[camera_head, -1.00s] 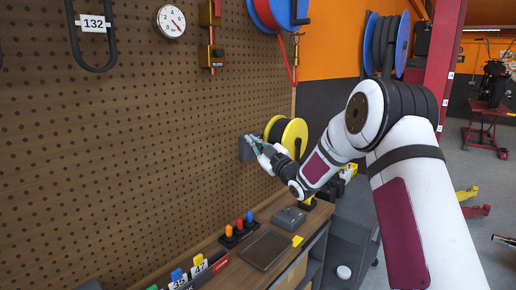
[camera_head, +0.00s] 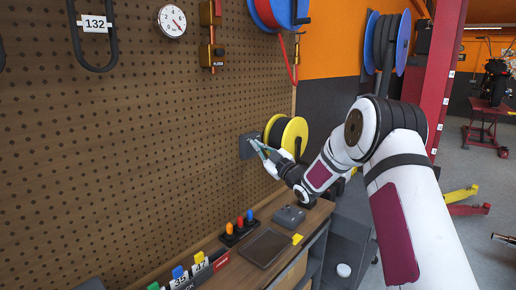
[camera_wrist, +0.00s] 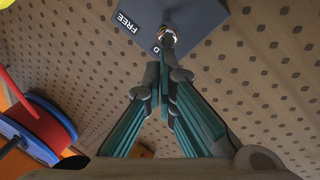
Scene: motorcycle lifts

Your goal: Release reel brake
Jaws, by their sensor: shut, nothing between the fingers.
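The yellow reel (camera_head: 293,133) with a dark winding is mounted at the right end of the pegboard. The grey brake box (camera_head: 246,148) sits on the board just left of it. In the wrist view the box (camera_wrist: 196,20) bears the word FREE, and a metal pivot (camera_wrist: 167,37) with a short dark lever (camera_wrist: 163,58) points toward me. My gripper (camera_head: 257,146) is at the front of the box. In the wrist view my gripper's fingers (camera_wrist: 161,88) are shut and empty, their tips close to the lever's end. I cannot tell whether they touch it.
A workbench below holds coloured push buttons (camera_head: 240,226), a dark tray (camera_head: 264,248) and a grey box (camera_head: 289,216). A blue reel with red hose (camera_head: 283,10) hangs above, and also shows in the wrist view (camera_wrist: 40,122). A red post (camera_head: 436,80) stands behind my arm.

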